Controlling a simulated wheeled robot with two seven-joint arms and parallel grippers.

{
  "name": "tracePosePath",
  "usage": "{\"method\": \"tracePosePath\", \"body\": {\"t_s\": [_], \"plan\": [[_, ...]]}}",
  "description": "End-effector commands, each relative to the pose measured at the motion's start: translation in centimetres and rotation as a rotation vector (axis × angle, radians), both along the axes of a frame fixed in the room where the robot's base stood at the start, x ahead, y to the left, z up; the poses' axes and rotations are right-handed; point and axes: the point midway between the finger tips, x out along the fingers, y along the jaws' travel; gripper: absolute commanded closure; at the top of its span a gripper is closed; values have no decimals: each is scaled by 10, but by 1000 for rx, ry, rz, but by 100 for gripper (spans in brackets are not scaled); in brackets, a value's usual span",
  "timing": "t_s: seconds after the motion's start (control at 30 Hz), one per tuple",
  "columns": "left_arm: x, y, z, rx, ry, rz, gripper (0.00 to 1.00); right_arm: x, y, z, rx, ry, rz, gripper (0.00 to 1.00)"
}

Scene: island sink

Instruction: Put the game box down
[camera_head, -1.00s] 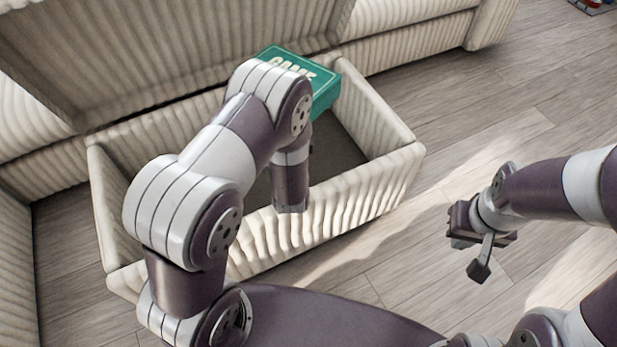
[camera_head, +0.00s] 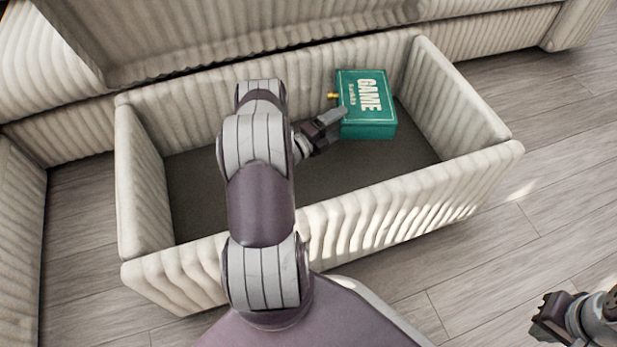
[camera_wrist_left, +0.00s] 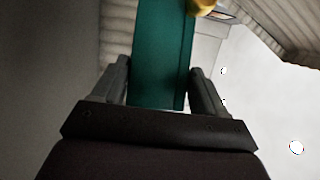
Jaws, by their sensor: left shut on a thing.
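The game box (camera_head: 372,104) is green with white "GAME" lettering. In the head view it is at the right part of the open storage compartment (camera_head: 190,258), within its walls. I cannot tell whether it touches the floor of the compartment. My left gripper (camera_head: 338,116) is shut on the left side of the box. In the left wrist view the box (camera_wrist_left: 162,55) stands between the two fingers (camera_wrist_left: 160,85). My right gripper (camera_head: 545,325) is at the lower right corner, outside the compartment and away from the box; its fingers are too unclear to judge.
A small yellow knob-like piece (camera_head: 333,96) shows at the box's left edge. The dark compartment floor (camera_head: 330,175) is otherwise clear. A ribbed cream sofa (camera_head: 200,40) runs behind the compartment. Wooden floor (camera_head: 560,130) is free to the right.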

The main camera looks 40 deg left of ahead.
Motion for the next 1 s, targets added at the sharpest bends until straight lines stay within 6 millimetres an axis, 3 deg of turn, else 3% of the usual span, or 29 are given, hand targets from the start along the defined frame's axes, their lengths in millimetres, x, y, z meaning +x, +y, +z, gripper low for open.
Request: {"method": "tracePosePath", "body": {"t_s": [0.2, 0.4, 0.57, 0.73, 1.0], "plan": [[-52, -35, -15, -5, -4, -11, 80, 0, 0, 0, 0, 0, 0, 100], [-93, -81, -11, -4, -13, -48, 80, 0, 0, 0, 0, 0, 0, 100], [-101, -94, -14, 0, -20, -63, 80, 0, 0, -10, 0, 0, 0, 100], [-101, -93, -56, -1, -21, -62, 80, 0, 0, -43, 0, 0, 0, 100], [-101, -93, -101, -1, -21, -62, 80, 0, 0, -78, 0, 0, 0, 100]]}}
